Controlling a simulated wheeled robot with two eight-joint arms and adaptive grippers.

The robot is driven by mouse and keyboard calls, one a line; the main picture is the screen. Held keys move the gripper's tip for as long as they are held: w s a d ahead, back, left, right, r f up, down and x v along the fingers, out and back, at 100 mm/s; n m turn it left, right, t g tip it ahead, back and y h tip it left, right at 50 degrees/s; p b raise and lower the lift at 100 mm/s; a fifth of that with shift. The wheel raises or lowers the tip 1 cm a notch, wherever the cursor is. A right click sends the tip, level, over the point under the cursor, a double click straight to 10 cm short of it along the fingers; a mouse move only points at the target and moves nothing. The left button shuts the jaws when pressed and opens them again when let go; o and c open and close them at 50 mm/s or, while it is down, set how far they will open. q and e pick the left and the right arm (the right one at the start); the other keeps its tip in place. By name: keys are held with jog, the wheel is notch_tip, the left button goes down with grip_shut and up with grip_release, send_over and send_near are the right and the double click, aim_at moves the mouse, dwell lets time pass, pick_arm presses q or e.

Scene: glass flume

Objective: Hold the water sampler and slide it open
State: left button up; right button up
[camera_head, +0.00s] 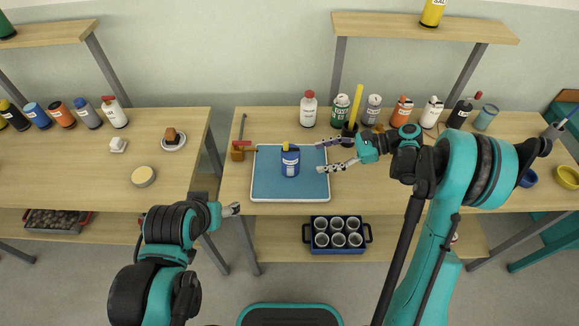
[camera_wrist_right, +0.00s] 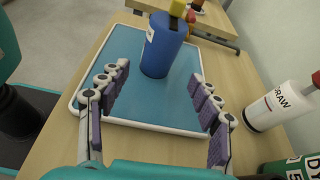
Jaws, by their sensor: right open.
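A blue cylinder with a pale label and a yellow and dark top, seemingly the water sampler (camera_head: 290,164), stands upright on a blue tray (camera_head: 262,188) with a white rim. It also shows near the top of the right wrist view (camera_wrist_right: 163,48). My right gripper (camera_head: 320,156) is open and empty, just right of the cylinder. Its two fingers (camera_wrist_right: 160,72) are spread wide, pointing toward the cylinder without touching it. My left gripper (camera_head: 231,210) is small and low, beside the table's front left edge and away from the cylinder; its fingers are hard to make out.
Several bottles, one white with a red cap (camera_head: 308,108), line the back of the table. A red-brown tool (camera_head: 239,145) lies left of the tray. A dark blue rack of cups (camera_head: 337,252) sits on the shelf below. A gap separates the left table (camera_head: 95,180).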

aim_at(294, 166)
jog(key=shift+w+d+f+m+y, duration=0.1)
jog(key=shift+d+f+m+y, duration=0.05)
jog(key=shift+f, duration=0.35)
jog(key=shift+w+d+f+m+y, duration=0.1)
jog(key=shift+f+m+y, duration=0.05)
jog(key=shift+f, duration=0.35)
jog(key=shift+s+a+f+b, duration=0.1)
jog(key=shift+f+b, duration=0.05)
jog(key=shift+b, duration=0.15)
jog(key=b+x, duration=0.1)
jog(key=x, duration=0.8)
jog(key=shift+s+a+b, duration=0.1)
jog(key=shift+a+b, duration=0.25)
jog(key=shift+b, duration=0.05)
jog(key=c, duration=0.7)
jog(key=shift+c, duration=0.2)
